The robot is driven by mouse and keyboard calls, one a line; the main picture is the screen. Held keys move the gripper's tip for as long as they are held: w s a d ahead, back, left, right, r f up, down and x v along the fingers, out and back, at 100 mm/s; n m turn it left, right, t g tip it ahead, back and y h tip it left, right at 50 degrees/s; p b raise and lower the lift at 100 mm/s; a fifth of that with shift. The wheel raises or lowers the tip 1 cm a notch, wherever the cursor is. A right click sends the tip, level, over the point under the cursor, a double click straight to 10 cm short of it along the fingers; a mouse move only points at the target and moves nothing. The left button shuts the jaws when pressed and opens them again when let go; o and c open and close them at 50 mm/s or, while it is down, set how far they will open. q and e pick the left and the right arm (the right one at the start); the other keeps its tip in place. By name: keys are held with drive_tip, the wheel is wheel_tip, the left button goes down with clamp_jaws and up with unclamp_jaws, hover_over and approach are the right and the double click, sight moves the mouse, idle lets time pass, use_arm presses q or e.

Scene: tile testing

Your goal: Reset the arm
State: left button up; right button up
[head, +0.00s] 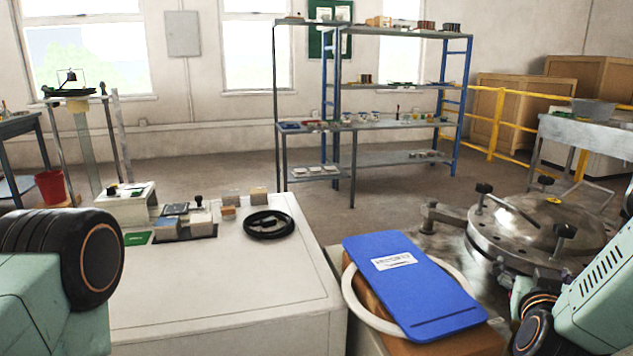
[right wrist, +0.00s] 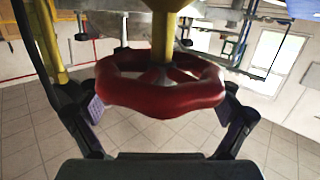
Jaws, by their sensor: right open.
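In the right wrist view, my right gripper (right wrist: 164,108) is open. Its two dark fingers with purple pads are spread to the left and right of a red handwheel (right wrist: 160,96). The wheel shows between or just beyond the fingertips. I cannot tell whether either pad touches it. A yellow stem (right wrist: 165,30) joins the wheel's hub. In the head view, a pale green link of my right arm (head: 600,300) is at the lower right, and part of my left arm (head: 50,270) is at the lower left. My left gripper is out of view.
A white bench (head: 220,315) with small blocks and a black ring (head: 269,224) stands in front. A blue board (head: 425,290) lies on a box beside a round metal lid (head: 535,225). Shelves (head: 400,125) and a yellow railing (head: 495,120) are behind. Open floor lies between.

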drive_tip(key=shift+w+d+r+h, duration=0.15)
drive_tip(key=shift+d+h, duration=0.1)
drive_tip(key=shift+h, duration=0.05)
drive_tip(key=shift+a, duration=0.1)
